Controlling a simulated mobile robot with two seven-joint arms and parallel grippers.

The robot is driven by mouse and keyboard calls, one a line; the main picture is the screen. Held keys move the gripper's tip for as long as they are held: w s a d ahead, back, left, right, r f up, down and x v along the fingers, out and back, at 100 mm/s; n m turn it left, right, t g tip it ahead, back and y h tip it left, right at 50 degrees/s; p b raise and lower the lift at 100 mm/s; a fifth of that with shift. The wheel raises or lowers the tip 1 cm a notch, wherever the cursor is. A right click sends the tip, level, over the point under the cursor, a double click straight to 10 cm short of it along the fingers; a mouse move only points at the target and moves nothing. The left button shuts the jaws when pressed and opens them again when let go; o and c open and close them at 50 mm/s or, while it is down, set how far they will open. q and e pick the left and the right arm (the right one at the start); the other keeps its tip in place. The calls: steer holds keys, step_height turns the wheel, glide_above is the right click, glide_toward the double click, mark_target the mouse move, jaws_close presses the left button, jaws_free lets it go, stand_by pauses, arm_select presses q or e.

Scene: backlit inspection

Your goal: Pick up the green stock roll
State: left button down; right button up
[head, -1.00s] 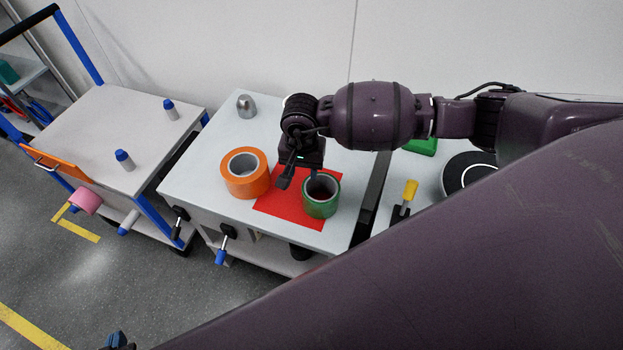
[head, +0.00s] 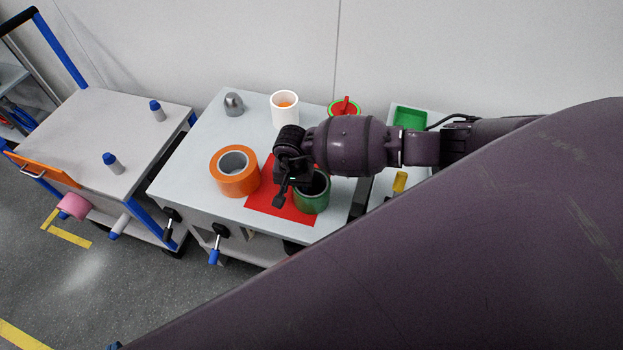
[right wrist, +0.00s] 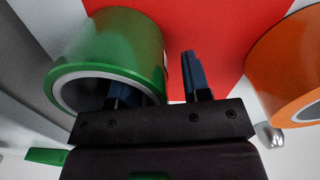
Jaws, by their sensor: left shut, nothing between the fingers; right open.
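The green stock roll (head: 312,198) stands upright on the red mat (head: 272,208) on the middle cart; my right gripper partly covers its top in the head view. In the right wrist view the green roll (right wrist: 140,45) shows its grey inner core. My right gripper (right wrist: 155,82) is open there, one blue finger over the roll's bore and the other outside its wall. It also shows in the head view (head: 303,184), above the roll. My left gripper (head: 115,346) shows only as a small blue tip at the bottom edge, shut and empty.
An orange roll (head: 229,184) stands left of the mat. A white cup (head: 284,110), a grey dome-shaped part (head: 233,106) and a red-and-green round item (head: 343,110) are behind. A green bin (head: 411,117) and a yellow-handled part (head: 400,182) are right. Another cart (head: 90,130) stands left.

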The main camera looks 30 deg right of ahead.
steer(key=shift+f, duration=0.25)
steer(key=shift+c, duration=0.2)
jaws_close()
steer(key=shift+w+r, duration=0.1)
steer(key=shift+r, duration=0.05)
step_height(320, 180, up, 20)
stand_by(0.5)
